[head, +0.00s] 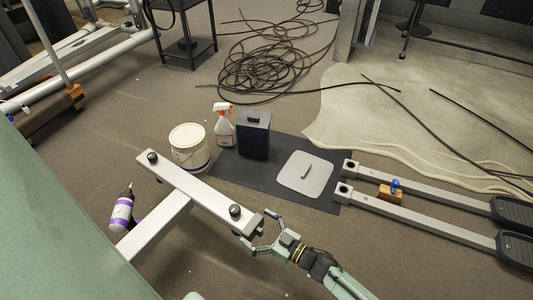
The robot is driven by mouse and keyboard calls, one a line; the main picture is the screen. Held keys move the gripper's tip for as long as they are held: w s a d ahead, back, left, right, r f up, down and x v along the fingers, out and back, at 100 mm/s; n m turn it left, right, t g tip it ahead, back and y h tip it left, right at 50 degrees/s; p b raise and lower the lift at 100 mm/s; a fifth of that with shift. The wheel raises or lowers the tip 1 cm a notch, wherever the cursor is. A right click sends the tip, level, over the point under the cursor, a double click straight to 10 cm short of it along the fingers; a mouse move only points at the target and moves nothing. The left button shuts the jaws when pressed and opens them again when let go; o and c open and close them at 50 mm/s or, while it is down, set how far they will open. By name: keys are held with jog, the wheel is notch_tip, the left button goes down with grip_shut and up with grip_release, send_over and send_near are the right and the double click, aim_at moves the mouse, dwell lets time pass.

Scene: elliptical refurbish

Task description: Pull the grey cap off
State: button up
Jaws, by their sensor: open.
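A white T-shaped beam (195,190) lies across the lower middle of the head view. A dark grey cap (256,227) covers its right end. My gripper (261,232) is open at that end, its two fingers spread to either side of the cap. I cannot tell whether the fingers touch it. Round dark knobs (235,211) stand on top of the beam.
A white bucket (188,148), spray bottle (224,128) and black box (254,137) stand behind the beam. A grey plate (305,174) lies on a dark mat (234,174). Two pedal arms (425,213) lie right. Coiled cable (260,70) covers the floor behind.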

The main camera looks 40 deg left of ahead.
jog(key=shift+a, duration=0.3)
jog(key=shift+c, duration=0.5)
jog(key=c, duration=2)
jog(key=shift+o, duration=0.2)
jog(key=shift+d, duration=0.2)
jog(key=d, duration=0.8)
jog(key=shift+w+p, duration=0.25)
jog(key=shift+p, duration=0.05)
